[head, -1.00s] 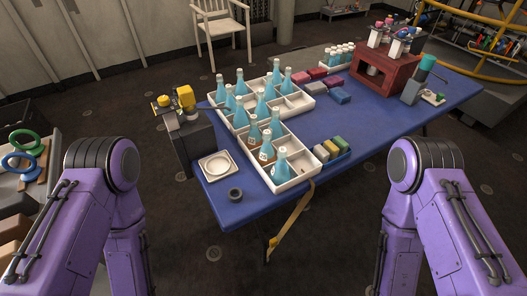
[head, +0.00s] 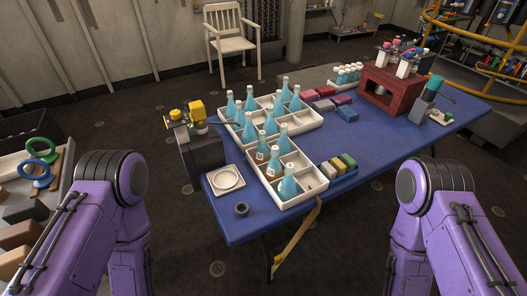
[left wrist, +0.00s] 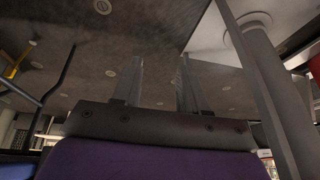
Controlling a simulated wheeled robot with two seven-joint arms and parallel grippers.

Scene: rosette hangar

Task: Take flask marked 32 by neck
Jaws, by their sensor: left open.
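Several blue flasks with pale necks stand upright in a white compartment tray (head: 318,178) on the blue table. Some in the front part, such as a flask (head: 273,165), carry small labels with marks too small to read, so I cannot tell which is 32. One flask (head: 288,188) stands in the front compartment. Neither gripper shows in the head view; only my purple arms do, apart from the table.
A strap (head: 296,243) hangs off the front edge.

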